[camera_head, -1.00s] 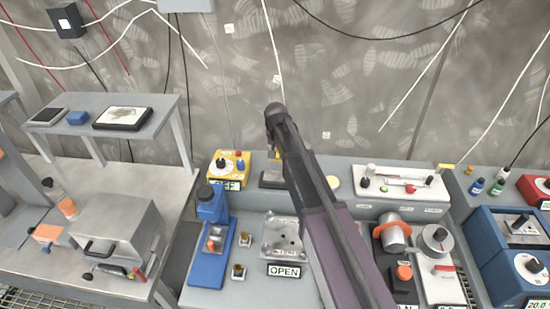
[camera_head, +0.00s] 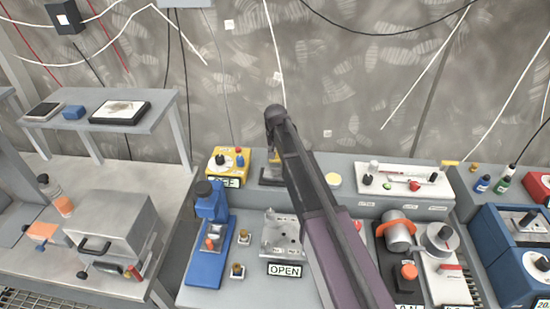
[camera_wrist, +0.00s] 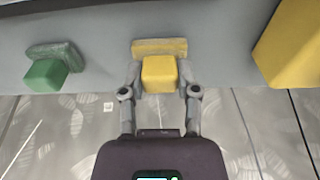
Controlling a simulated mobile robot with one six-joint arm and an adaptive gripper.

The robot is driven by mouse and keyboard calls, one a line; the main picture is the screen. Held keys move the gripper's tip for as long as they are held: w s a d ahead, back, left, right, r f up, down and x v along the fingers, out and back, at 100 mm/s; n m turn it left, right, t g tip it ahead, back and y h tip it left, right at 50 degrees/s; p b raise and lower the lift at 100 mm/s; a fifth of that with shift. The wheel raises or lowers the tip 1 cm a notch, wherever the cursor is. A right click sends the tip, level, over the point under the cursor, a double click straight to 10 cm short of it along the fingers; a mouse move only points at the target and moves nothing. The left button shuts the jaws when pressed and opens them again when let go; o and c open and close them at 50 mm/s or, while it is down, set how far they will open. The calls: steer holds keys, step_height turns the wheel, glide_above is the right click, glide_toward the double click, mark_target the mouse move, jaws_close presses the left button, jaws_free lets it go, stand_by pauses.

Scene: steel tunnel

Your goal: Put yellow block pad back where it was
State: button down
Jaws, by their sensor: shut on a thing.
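The yellow block (camera_wrist: 160,73) is between the two fingers of my gripper (camera_wrist: 160,88) in the wrist view. My gripper is shut on its sides. A worn yellow pad (camera_wrist: 160,47) lies directly beyond the block in that view, on the grey surface. I cannot tell whether block and pad touch. In the head view my arm crosses the bench's back ledge and hides most of my gripper and the block.
A green block (camera_wrist: 46,74) with a grey-green pad lies left in the wrist view. A yellow control box (camera_head: 228,165) stands near my wrist. A blue device (camera_head: 209,235), a metal fixture (camera_head: 281,235) and a white panel (camera_head: 402,184) crowd the bench.

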mark_target(276, 161)
steer(key=shift+f, duration=0.15)
steer(key=shift+f, duration=0.1)
steer(key=shift+c, duration=1.7)
jaws_free()
step_height(276, 161, up, 12)
steer(key=s+p, duration=0.1)
steer(key=p, duration=1.1)
steer(key=shift+s, duration=0.25)
